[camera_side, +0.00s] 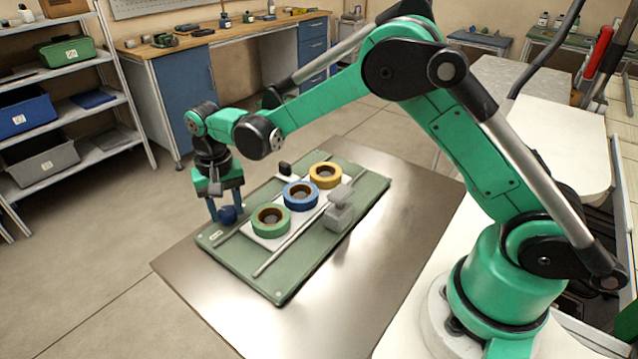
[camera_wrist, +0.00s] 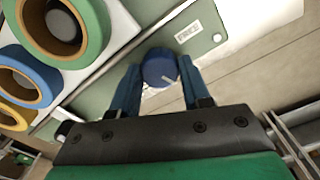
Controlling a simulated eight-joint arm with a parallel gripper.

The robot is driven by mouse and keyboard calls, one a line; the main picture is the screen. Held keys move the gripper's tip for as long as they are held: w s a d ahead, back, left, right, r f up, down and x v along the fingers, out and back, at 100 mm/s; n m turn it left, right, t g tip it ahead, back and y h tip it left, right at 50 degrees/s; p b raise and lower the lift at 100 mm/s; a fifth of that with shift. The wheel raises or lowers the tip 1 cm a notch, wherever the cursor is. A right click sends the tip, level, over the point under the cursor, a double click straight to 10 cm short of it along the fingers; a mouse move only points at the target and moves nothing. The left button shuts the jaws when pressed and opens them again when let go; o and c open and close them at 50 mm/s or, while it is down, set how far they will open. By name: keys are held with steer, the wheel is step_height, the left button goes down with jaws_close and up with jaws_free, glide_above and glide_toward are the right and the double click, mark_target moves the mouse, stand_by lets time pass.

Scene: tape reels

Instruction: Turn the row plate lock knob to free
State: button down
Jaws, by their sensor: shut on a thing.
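The lock knob (camera_side: 228,215) is dark blue and round, at the near left end of the green board (camera_side: 272,287). In the wrist view the knob (camera_wrist: 158,64) sits between the two blue fingers of my gripper (camera_wrist: 160,72). My gripper (camera_side: 226,207) points down and is shut on the knob from both sides. A thin pale line shows on the knob's top; which way it points is hard to tell. A white label (camera_wrist: 188,32) with dark letters, apparently FREE, lies beside the knob. The white row plate (camera_side: 251,231) carries green, blue and yellow tape reels.
A grey block (camera_side: 339,214) sits on a rail on the board's right side. The metal table (camera_side: 215,299) is clear in front of the board.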

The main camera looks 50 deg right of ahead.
mark_target(227, 210)
steer(key=n, duration=1.4)
stand_by(0.7)
steer(key=shift+c, duration=2.1)
jaws_free()
steer(key=shift+r, duration=2.85)
steer(key=shift+r, duration=0.1)
